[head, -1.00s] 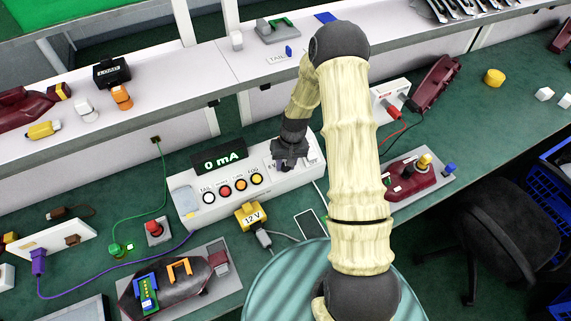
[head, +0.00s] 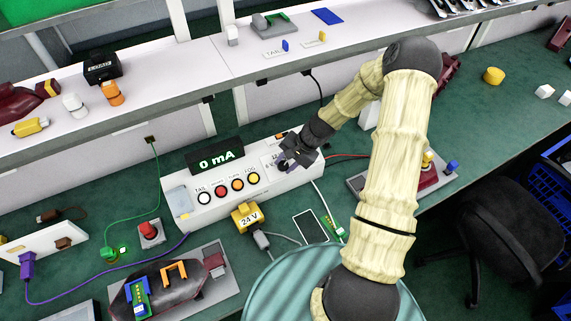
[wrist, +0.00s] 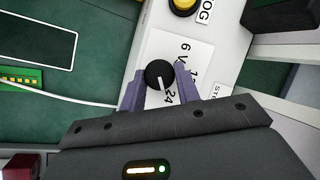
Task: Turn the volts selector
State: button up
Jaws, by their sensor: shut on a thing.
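The volts selector (wrist: 159,74) is a round black knob with a white pointer line, on a white label marked 6 V, 12 (partly hidden) and 24. The pointer is toward the 24. My gripper (wrist: 160,86) has its two purple fingers closed on either side of the knob. In the head view my gripper (head: 287,163) is at the right end of the white test box (head: 240,205) and hides most of the knob. A yellow block (head: 247,217) in front of the box reads 24 V. The display (head: 216,156) on the box reads 0 mA.
Several round buttons (head: 237,185) line the box top left of my gripper. A phone-like slab (head: 310,228) and a green circuit board (head: 332,228) lie in front. A white shelf (head: 190,80) runs behind the box.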

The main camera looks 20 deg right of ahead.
dwell(0.4)
jog(key=o, duration=1)
jog(key=b+v, duration=0.1)
jog(key=v, duration=0.7)
jog(key=b+v, duration=0.1)
jog(key=v, duration=0.8)
jog(key=shift+s+d+r, duration=0.1)
jog(key=shift+s+d, duration=0.1)
jog(key=shift+s, duration=0.05)
